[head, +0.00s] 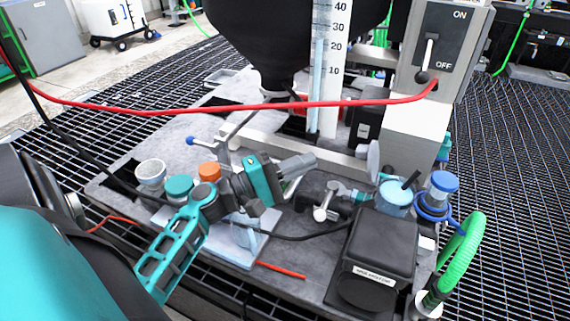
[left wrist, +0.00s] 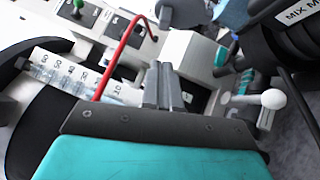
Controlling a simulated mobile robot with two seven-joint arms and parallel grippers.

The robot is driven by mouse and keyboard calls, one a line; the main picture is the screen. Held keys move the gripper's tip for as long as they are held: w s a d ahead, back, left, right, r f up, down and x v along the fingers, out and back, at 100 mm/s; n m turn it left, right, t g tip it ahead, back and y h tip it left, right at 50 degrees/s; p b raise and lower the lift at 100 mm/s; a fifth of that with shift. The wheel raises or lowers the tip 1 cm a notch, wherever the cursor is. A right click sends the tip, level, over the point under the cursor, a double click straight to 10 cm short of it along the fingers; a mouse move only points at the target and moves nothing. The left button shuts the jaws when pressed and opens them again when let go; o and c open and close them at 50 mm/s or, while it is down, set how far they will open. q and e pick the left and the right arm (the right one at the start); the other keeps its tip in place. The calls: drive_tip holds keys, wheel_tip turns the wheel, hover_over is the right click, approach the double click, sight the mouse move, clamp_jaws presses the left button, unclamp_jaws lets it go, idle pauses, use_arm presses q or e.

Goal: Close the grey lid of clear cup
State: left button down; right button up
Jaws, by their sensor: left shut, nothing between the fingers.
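The clear cup (head: 396,199) holds light blue liquid and stands right of centre in the head view, behind the black box. Its grey lid (head: 373,160) appears raised on edge at the cup's back left, so the cup is open. In the left wrist view the grey lid (left wrist: 183,12) shows at the top edge, with part of the blue cup (left wrist: 234,14) beside it. My left gripper (head: 308,161) is shut and empty, left of the lid and apart from it. Its fingers (left wrist: 166,84) show together in the left wrist view. My right gripper is in neither view.
A black box (head: 378,252) stands in front of the cup, and a blue-capped bottle (head: 441,186) to its right. A valve with a white handle (head: 321,213) lies below my left gripper. A red hose (head: 230,106) crosses behind. A graduated tube (head: 325,70) stands at the back.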

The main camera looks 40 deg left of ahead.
sight(357, 150)
use_arm(q)
drive_tip(key=w+d, duration=0.1)
drive_tip(key=w+d+r+p, duration=0.1)
drive_tip(key=w+d, duration=0.1)
drive_tip(key=d, duration=0.1)
drive_tip(key=shift+w+d+r, duration=0.1)
drive_tip(key=shift+w+r, duration=0.2)
drive_tip(key=shift+w+d+p, duration=0.1)
drive_tip(key=shift+d+p, duration=0.3)
drive_tip(key=shift+d, duration=0.2)
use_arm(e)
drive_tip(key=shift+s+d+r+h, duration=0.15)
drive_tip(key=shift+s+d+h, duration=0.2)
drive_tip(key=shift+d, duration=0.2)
use_arm(q)
drive_tip(key=shift+w+r, duration=0.1)
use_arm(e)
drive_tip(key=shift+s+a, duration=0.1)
